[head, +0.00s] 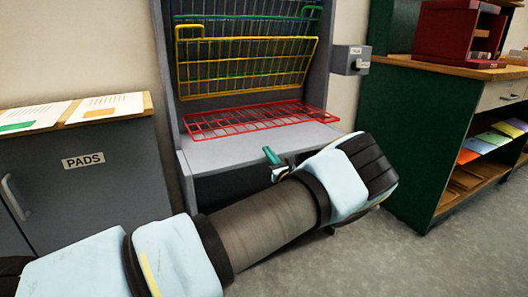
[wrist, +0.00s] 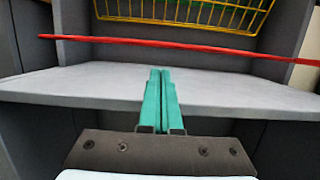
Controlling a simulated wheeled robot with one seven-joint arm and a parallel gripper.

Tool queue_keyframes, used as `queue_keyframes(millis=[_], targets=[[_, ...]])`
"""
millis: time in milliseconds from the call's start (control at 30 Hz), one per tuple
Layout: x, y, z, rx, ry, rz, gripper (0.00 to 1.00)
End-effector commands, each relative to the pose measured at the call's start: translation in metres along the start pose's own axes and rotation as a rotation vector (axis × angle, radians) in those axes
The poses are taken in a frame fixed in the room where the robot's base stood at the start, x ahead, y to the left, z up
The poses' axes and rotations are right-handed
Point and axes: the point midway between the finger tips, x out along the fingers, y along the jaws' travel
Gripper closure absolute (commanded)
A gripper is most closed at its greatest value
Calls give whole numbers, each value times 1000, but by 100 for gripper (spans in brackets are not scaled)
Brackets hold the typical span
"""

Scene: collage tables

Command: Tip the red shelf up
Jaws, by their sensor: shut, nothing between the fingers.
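The red shelf (head: 250,118) is a wire rack that lies lowered, roughly level, in the grey rack frame, just above its grey bottom board (head: 230,150). In the wrist view the red shelf (wrist: 180,45) shows edge-on as a thin bar across the frame, beyond my fingertips. My gripper (head: 270,155) has teal fingers and is at the front edge of the board, in front of and apart from the red shelf. In the wrist view the fingers of my gripper (wrist: 160,74) are together with nothing between them.
A yellow wire shelf (head: 248,65) is tilted up above the red one, with a green shelf (head: 250,15) higher. A grey box (head: 350,60) is on the frame's right side. A PADS cabinet (head: 80,160) stands left, a green cabinet (head: 425,140) right.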

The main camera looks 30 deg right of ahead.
Motion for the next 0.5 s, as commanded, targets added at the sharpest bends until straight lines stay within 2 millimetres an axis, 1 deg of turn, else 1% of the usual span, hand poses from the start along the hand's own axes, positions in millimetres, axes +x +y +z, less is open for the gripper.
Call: queue_keyframes(millis=[33,100,300,400,500], targets=[[10,1,0,-2,-1,2,100],[23,2,0,-2,-1,4,100],[58,2,-1,-3,1,5,100],[71,2,-1,-2,2,4,100],[80,2,-1,-3,3,4,100]])
